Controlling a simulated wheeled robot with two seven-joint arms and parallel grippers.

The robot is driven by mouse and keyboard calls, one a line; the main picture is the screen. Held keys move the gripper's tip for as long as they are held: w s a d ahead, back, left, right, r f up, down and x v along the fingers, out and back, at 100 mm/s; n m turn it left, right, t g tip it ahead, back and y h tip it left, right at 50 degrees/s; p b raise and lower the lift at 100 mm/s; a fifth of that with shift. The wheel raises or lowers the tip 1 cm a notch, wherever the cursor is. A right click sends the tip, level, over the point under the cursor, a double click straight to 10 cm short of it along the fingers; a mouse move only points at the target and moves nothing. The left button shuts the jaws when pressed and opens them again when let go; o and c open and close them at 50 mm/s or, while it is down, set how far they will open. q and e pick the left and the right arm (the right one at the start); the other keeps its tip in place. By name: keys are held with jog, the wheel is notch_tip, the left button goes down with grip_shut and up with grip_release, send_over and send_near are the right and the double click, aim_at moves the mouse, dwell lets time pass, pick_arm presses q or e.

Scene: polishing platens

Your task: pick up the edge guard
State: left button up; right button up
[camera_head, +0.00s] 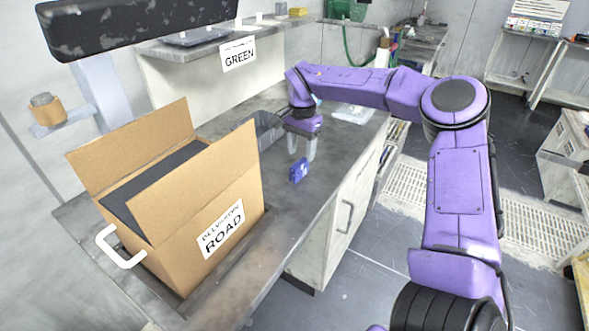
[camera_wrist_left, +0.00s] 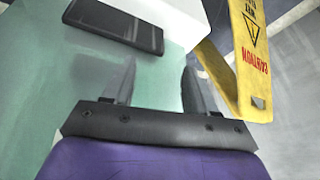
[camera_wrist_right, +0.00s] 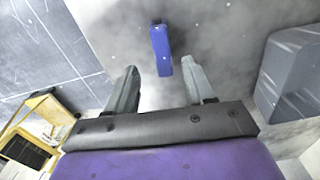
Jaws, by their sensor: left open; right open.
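A small blue block (camera_head: 299,171), which seems to be the edge guard, lies on the grey counter near its front edge. My right gripper (camera_head: 301,146) is open and empty above the counter, just behind the block in the head view. In the right wrist view the block (camera_wrist_right: 161,48) lies ahead of the open fingers (camera_wrist_right: 160,68), roughly in line with the gap between them. I cannot tell whether they touch it. My left gripper (camera_wrist_left: 158,66) is open and empty in the left wrist view; the head view does not show it.
A cardboard box (camera_head: 185,238) marked ROAD stands open on the counter at left. A grey bin (camera_head: 268,128) sits behind my right gripper; it also shows at right in the right wrist view (camera_wrist_right: 292,75). Near my left gripper are a yellow caution sign (camera_wrist_left: 238,60) and a dark flat object (camera_wrist_left: 115,24).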

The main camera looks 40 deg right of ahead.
aim_at(299, 163)
jog(key=f, duration=0.7)
jog(key=shift+w+a+p, duration=0.2)
jog(key=shift+p, duration=0.2)
jog(key=shift+r, duration=0.1)
grip_shut()
jog(key=shift+r, duration=0.1)
